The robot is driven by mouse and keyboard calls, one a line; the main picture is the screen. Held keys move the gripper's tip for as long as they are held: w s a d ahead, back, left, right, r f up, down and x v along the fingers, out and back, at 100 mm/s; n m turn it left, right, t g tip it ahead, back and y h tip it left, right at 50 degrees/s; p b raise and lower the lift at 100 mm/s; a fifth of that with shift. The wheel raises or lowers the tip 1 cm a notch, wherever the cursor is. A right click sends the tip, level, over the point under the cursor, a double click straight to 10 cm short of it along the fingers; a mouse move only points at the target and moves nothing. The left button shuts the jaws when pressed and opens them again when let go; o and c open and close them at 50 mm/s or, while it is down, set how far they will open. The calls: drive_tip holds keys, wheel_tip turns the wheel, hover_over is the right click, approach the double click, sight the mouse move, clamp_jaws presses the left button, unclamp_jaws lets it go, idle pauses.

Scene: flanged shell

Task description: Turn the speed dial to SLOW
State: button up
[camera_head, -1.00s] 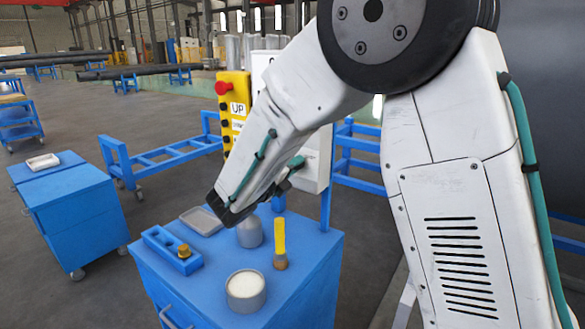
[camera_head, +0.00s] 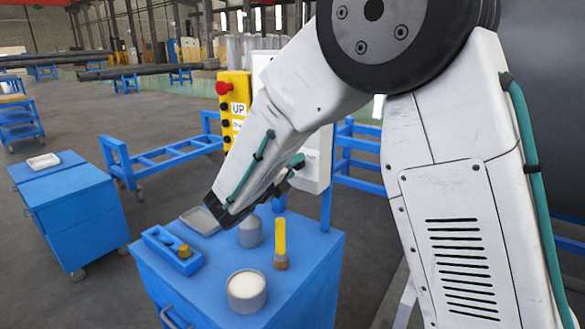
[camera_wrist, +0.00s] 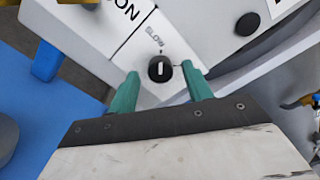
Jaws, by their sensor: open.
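The speed dial (camera_wrist: 160,68) is a small round black knob with a white pointer line, on a white panel (camera_wrist: 122,62). The word SLOW (camera_wrist: 154,37) is printed above it in the wrist view. The pointer line runs nearly up and down in that view; I cannot tell which end is its tip. My gripper (camera_wrist: 163,75) is open, with one teal finger on each side of the dial and a visible gap to each. I cannot tell how deep the fingertips are relative to it. In the head view my arm hides the dial, on the white control box (camera_head: 318,160).
A yellow pendant (camera_head: 235,110) with a red button hangs behind my arm.

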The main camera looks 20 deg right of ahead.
drive_tip(key=v, duration=0.7)
drive_tip(key=shift+a, duration=0.1)
